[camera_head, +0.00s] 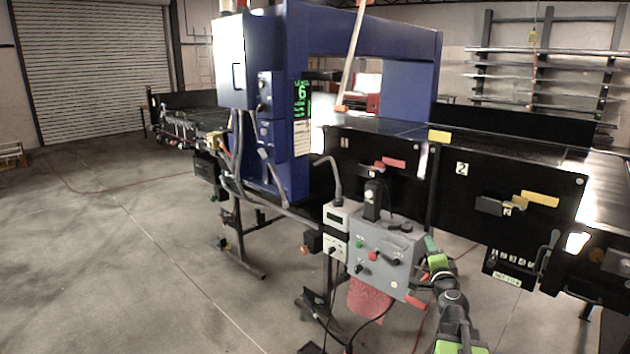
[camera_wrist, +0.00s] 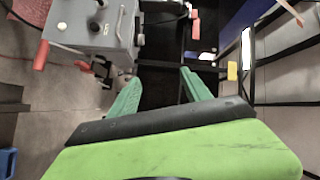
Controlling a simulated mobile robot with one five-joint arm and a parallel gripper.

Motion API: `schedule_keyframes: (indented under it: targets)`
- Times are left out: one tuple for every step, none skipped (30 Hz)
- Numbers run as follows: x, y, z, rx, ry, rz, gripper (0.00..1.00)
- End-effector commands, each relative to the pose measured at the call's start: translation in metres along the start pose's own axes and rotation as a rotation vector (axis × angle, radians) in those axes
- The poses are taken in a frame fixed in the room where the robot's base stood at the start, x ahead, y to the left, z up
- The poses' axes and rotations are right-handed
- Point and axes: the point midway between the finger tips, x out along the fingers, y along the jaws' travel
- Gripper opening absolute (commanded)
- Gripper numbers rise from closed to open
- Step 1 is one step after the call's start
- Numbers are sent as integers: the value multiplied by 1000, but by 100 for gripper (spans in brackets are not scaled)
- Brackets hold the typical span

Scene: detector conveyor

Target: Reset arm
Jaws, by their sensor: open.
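My arm rises from the bottom of the head view, right of centre, with black links and green parts. My gripper (camera_head: 431,245) is just right of the grey control box (camera_head: 385,255) there. In the wrist view my gripper (camera_wrist: 160,76) shows two green fingers spread apart with nothing between them. The grey control box (camera_wrist: 98,22) is at the upper left of the wrist view, beyond the left finger. Whether a finger touches the box is unclear.
A blue detector arch (camera_head: 375,40) spans a black conveyor (camera_head: 510,144). Black side panels carry a red handle (camera_head: 393,162) and a yellow handle (camera_head: 539,199). A red lever (camera_head: 415,301) sticks out from the box's lower right. Open concrete floor (camera_head: 120,260) lies at left.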

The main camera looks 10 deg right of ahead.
Motion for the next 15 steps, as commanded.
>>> schedule_keyframes:
  targets:
    - [2,-11,47,-50,-87,-10,56]
    - [2,-16,73,-83,-139,-15,56]
    - [1,-21,108,-127,-209,-21,56]
    - [-2,-25,134,-164,-264,-24,56]
    - [-6,-27,161,-201,-319,-27,56]
    - [-13,-30,195,-253,-396,-30,56]
    - [-19,-30,221,-294,-454,-30,56]
    - [-27,-30,247,-338,-514,-30,56]
    - [-40,-28,280,-400,-597,-26,56]
    - [-50,-25,304,-448,-659,-22,56]
    - [-62,-20,327,-501,-723,-14,56]
    - [-81,-12,356,-576,-814,1,56]
    - [-96,-3,376,-637,-883,18,56]
    - [-113,7,394,-704,-956,41,56]
    - [-137,24,412,-800,-1055,85,56]
